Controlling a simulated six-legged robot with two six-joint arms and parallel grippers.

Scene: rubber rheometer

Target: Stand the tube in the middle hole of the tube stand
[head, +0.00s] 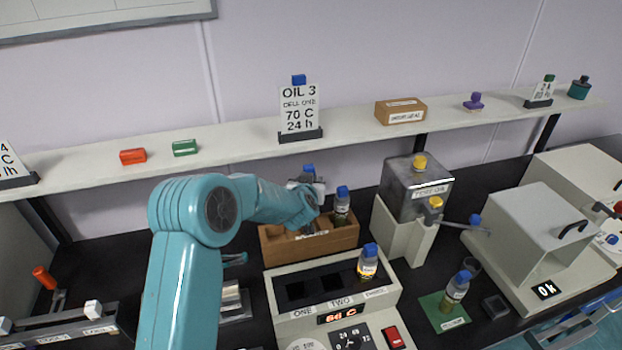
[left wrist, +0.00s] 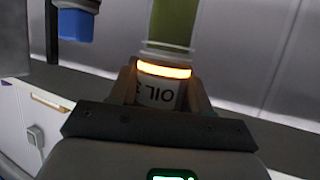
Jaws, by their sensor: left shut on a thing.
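The wooden tube stand (head: 285,250) is in the middle of the head view, behind the heater block. My left gripper (head: 308,190) is above its left-to-middle part and is shut on a tube. The held tube's blue cap (head: 308,169) shows above the gripper. Another blue-capped tube (head: 341,212) stands in the stand's right part. My right gripper is not in view.
The heater block (head: 285,325) in front holds a blue-capped tube (head: 368,266) in its right well. A grey metal tank (head: 405,190) stands right of the stand. Another tube (head: 455,290) stands on a green mat (head: 440,318). A shelf (head: 230,150) with a sign runs behind.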

